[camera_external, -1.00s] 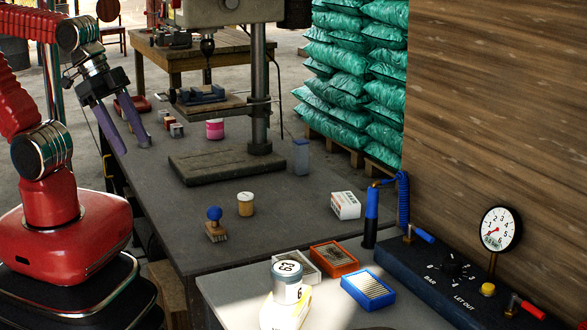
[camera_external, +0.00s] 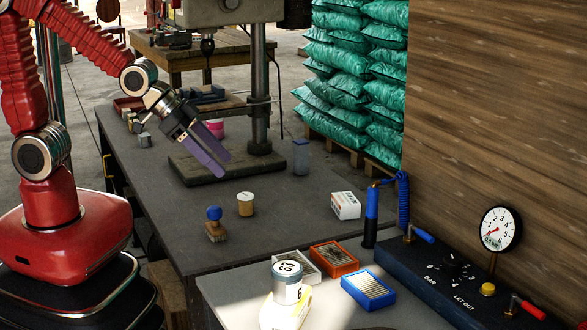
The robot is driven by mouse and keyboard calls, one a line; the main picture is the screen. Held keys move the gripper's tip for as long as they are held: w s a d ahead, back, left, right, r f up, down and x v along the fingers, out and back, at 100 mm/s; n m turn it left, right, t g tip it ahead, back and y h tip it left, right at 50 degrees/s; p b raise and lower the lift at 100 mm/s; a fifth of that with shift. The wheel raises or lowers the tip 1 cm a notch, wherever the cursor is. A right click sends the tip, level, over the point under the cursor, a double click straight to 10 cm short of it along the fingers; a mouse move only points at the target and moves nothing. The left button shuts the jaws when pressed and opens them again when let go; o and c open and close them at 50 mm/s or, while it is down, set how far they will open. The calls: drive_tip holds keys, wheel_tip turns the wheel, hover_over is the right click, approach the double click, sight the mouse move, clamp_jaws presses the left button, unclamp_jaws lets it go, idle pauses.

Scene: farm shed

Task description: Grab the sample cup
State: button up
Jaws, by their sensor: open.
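A small tan cup with a white lid (camera_external: 245,204) stands upright on the dark bench top (camera_external: 275,235), and looks most like the sample cup. A pink tub (camera_external: 214,127) stands farther back, partly hidden behind my gripper. My gripper (camera_external: 222,164) is open with its purple fingers apart and nothing between them. It points down and to the right, in front of the drill press base in the picture. It is above and a little left of the tan cup, apart from it.
A blue-knobbed stamp (camera_external: 215,224) stands just left of the tan cup. The drill press column (camera_external: 259,90) rises behind. A clear bluish container (camera_external: 301,157) and white box (camera_external: 345,205) stand to the right. Several trays and a numbered canister (camera_external: 288,284) are nearer.

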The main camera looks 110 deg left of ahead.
drive_tip(key=w+a+f+n+y, duration=0.1)
drive_tip(key=w+a+f+y, duration=0.15)
drive_tip(key=a+f, duration=0.35)
drive_tip(key=n+t+y, duration=0.1)
drive_tip(key=n+y, duration=0.2)
hover_over(242, 196)
drive_tip(key=w+d, duration=0.4)
wheel_tip(242, 196, down, 11)
drive_tip(key=shift+n+y, duration=0.8)
drive_tip(key=shift+y, duration=0.05)
drive_tip(key=s+a+f, duration=0.1)
drive_tip(key=s+f, duration=0.2)
drive_tip(key=s+a+f, duration=0.1)
drive_tip(key=s, duration=0.1)
drive_tip(key=shift+a+f, duration=0.15)
drive_tip(key=shift+a, duration=0.2)
drive_tip(key=shift+s+d+f, duration=0.15)
drive_tip(key=shift+s+f, duration=0.25)
drive_tip(key=shift+s, duration=0.05)
drive_tip(key=shift+x, duration=1.25)
